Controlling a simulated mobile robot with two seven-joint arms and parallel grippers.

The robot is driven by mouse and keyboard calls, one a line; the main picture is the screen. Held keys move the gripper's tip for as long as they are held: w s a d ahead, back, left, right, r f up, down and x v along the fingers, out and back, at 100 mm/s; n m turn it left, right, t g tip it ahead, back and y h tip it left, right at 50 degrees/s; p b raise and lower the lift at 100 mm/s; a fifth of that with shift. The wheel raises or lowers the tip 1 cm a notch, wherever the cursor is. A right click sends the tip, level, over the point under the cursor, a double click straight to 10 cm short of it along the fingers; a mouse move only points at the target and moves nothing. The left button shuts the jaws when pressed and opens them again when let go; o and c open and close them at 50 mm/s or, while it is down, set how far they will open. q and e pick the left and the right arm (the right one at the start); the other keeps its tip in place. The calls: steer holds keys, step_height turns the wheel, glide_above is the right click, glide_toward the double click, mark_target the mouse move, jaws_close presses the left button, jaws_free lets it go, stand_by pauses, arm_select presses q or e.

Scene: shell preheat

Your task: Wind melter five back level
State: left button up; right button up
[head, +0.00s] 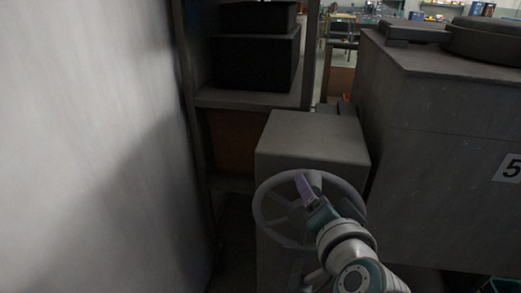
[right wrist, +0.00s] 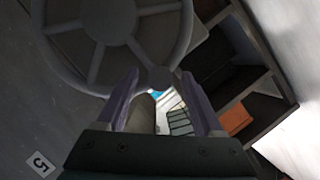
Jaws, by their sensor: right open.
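Melter five, a large grey box (head: 440,150) with a "5" label (head: 511,168), stands at the right in the head view. The label also shows in the right wrist view (right wrist: 41,163). A grey spoked handwheel (head: 262,215) is on the front of a grey housing (head: 313,140) left of the melter. My right gripper (head: 306,188) is at the wheel, partly hiding it. Contact cannot be told. My left gripper is not in view.
A pale wall or panel (head: 90,150) fills the left side. A shelf (head: 250,98) with black bins (head: 255,62) stands behind the housing. Dark round and flat parts (head: 485,40) sit on top of the melter. The gap between panel and housing is narrow.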

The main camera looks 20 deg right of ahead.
steer(key=p+v, duration=0.1)
steer(key=v, duration=0.3)
steer(key=shift+s+a, duration=0.1)
steer(key=shift+s, duration=0.15)
